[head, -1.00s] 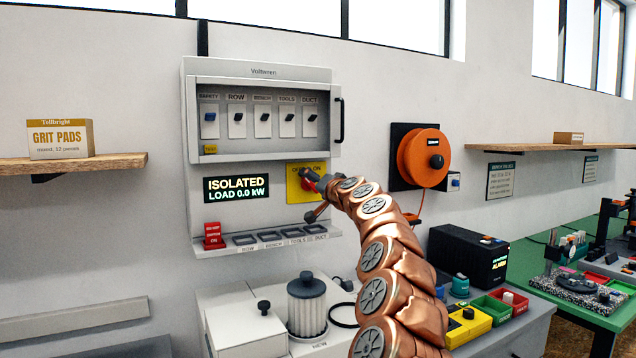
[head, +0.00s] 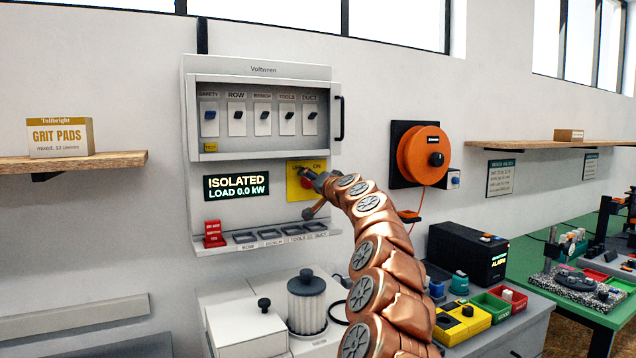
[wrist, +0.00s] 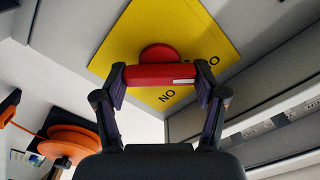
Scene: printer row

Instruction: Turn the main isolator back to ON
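The main isolator is a yellow square plate (head: 295,168) with a red handle (head: 306,184) on the grey panel's lower right. In the wrist view the yellow plate (wrist: 212,32) has a red round hub and a red bar handle (wrist: 162,76) with a white mark. My gripper (wrist: 162,88) has one finger at each end of the bar, with no clear gap, and appears shut on it. In the head view my gripper (head: 309,192) is at the plate and hides much of the handle. The display (head: 236,188) reads ISOLATED, LOAD 0.0 kW.
A breaker box (head: 260,80) with labelled switches sits above the plate. A red tag (head: 213,234) stands on the ledge below the display. An orange reel (head: 424,157) is on the wall to the right. A bench with a filter canister (head: 307,305) lies below.

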